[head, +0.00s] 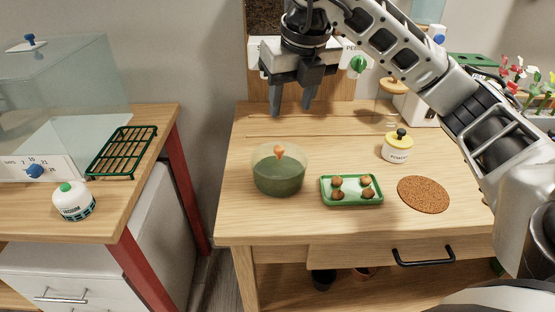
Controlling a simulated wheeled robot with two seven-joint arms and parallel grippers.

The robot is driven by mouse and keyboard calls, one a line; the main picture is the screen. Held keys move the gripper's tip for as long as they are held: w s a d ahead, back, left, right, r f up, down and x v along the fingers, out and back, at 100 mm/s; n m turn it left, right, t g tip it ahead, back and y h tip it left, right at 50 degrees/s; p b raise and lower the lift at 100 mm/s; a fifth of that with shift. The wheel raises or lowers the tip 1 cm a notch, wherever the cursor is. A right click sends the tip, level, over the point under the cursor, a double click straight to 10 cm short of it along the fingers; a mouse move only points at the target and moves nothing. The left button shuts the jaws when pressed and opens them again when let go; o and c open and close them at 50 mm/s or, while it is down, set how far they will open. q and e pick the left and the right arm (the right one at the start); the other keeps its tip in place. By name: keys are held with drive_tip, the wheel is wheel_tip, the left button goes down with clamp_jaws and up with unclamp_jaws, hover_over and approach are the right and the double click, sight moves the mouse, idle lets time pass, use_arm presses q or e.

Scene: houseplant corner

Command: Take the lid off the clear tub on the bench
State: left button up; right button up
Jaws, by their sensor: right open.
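The clear round tub (279,179) stands upright on the wooden bench (320,226), left of the green tray, with green contents showing through its wall. Its lid, see-through with an orange knob (279,152), sits on top of it. My right gripper (291,108) hangs above and behind the tub in the picture, fingers pointing down, open and empty. It is apart from the lid. My left gripper is out of view.
A green tray (351,203) holding several brown balls, a cork mat (423,195) and a yellow-topped jar (397,147) are to the right. A wood-lidded glass jar (388,104) stands behind. A side table (160,117) with a green rack is left, across a gap.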

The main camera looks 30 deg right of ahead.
hover_over(279, 148)
drive_tip(key=s, duration=0.3)
drive_tip(key=x, duration=0.3)
drive_tip(key=s+x, duration=0.1)
drive_tip(key=x, duration=0.2)
drive_tip(key=shift+s+a+f, duration=0.15)
drive_tip(key=shift+f, duration=0.05)
drive_tip(key=shift+w+p+x, duration=0.15)
drive_tip(key=shift+p+x, duration=0.15)
drive_tip(key=shift+x, duration=1.2)
drive_tip(key=shift+w+p+x, duration=0.2)
drive_tip(key=shift+p+x, duration=0.1)
drive_tip(key=shift+x, duration=1.25)
drive_tip(key=shift+a+r, duration=0.15)
clamp_jaws()
